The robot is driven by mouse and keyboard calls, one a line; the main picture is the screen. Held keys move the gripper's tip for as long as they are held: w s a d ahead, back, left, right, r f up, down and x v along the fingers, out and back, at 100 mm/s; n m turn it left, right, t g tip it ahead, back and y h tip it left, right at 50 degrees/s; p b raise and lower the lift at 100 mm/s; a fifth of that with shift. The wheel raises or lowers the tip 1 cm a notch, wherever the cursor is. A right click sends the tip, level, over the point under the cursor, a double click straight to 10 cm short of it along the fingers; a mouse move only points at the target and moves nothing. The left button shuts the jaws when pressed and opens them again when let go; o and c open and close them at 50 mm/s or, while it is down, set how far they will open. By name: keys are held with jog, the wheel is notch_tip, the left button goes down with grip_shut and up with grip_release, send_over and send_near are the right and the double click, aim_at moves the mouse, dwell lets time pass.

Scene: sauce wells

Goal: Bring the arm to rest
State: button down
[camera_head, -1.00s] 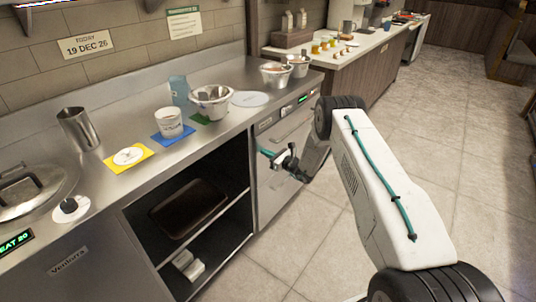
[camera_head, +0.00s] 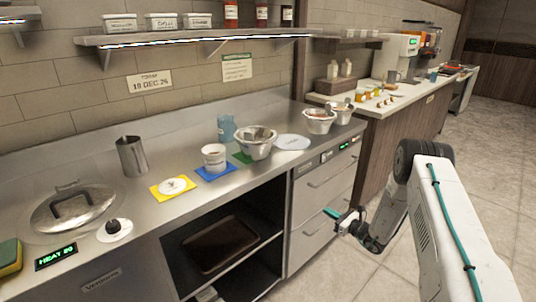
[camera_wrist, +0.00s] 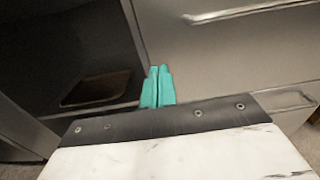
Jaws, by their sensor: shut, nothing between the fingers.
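My gripper (camera_head: 343,215) is at the end of my folded arm, in front of the steel drawers (camera_head: 322,198) to the right of the open shelf bay. In the wrist view its teal fingers (camera_wrist: 158,88) are together, with nothing between them. It is below the counter top and apart from everything on it. I cannot tell its exact gap to the drawer front.
The steel counter (camera_head: 150,232) bears a lidded pot (camera_head: 75,210), a metal jug (camera_head: 132,157), a white tub (camera_head: 214,158) on a blue mat and steel bowls (camera_head: 255,143). A dark tray (camera_head: 220,245) lies in the open bay. The tiled floor (camera_head: 400,272) at right is clear.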

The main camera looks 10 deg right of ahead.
jog(key=s+a+f+n+g+y, duration=0.2)
jog(key=s+a+n+g, duration=0.1)
jog(key=s+a, duration=0.15)
jog(key=s+a+r+n+g+y, duration=0.1)
jog(key=s+a+r+n+g, duration=0.45)
jog(key=s+r, duration=0.35)
jog(key=s+a+r+n+g, duration=0.4)
jog(key=s+r+n+g, duration=0.3)
jog(key=r, duration=0.3)
jog(key=s+r+n+t+h, duration=0.1)
jog(key=s+r+n+h, duration=0.5)
jog(key=s+r, duration=0.5)
jog(key=s+r+n+t+h, duration=0.1)
jog(key=s+r+n+h, duration=0.5)
jog(key=s+r, duration=0.6)
jog(key=shift+s+d+n+h, duration=0.15)
jog(key=shift+s+n+h, duration=0.55)
jog(key=shift+s, duration=2.85)
